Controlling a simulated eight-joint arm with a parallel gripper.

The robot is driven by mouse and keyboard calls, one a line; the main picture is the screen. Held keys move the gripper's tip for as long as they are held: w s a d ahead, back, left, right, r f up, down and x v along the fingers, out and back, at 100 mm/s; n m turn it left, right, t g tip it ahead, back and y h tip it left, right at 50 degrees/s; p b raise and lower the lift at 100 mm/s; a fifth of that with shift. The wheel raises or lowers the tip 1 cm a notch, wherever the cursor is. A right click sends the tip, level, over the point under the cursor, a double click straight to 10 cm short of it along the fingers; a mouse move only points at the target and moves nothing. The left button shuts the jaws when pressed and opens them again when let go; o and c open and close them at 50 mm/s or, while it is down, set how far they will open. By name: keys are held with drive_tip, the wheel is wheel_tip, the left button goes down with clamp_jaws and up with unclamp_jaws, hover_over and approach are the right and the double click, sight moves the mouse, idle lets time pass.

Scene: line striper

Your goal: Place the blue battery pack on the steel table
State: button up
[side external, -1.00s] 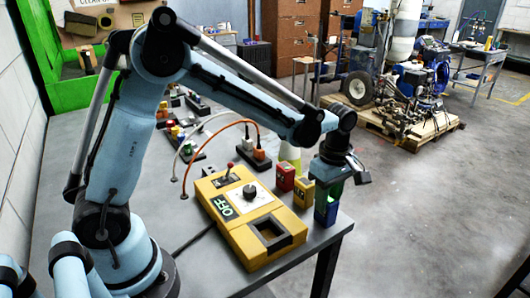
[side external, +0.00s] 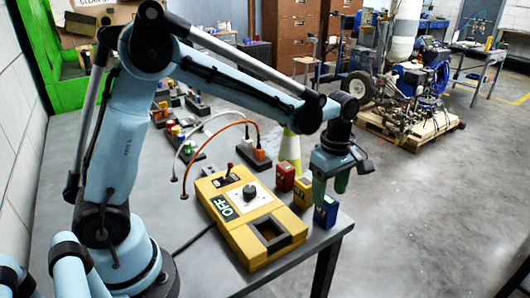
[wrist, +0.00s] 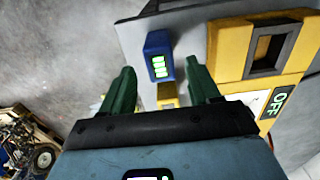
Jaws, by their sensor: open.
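The blue battery pack (side external: 326,212) stands upright on the steel table (side external: 200,270) near its right corner, beside the yellow control box. In the wrist view the blue battery pack (wrist: 158,56) shows green bars on its face and lies ahead of the fingers, a little beyond their tips. My gripper (side external: 331,190) is above the pack, with its green fingers apart. In the wrist view my gripper (wrist: 158,78) is open with nothing between its fingers.
The yellow control box (side external: 230,215) with an OFF label and an empty square socket is left of the pack. A yellow pack (side external: 303,192) and a red pack (side external: 284,177) stand behind it. The table edge is close on the right.

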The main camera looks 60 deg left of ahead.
wheel_tip(320, 180, up, 9)
drive_tip(key=m+t, duration=0.4)
drive_tip(key=m, duration=0.5)
approach(328, 199)
drive_tip(key=s+a+r, duration=0.3)
drive_tip(key=s+r, duration=0.1)
drive_tip(key=s+a+f+m+t, duration=0.2)
drive_tip(key=s+m, duration=0.4)
drive_tip(key=m, duration=0.3)
drive_tip(key=shift+a+f+t, duration=0.25)
drive_tip(key=shift+f+t, duration=0.35)
drive_tip(key=shift+f, duration=0.3)
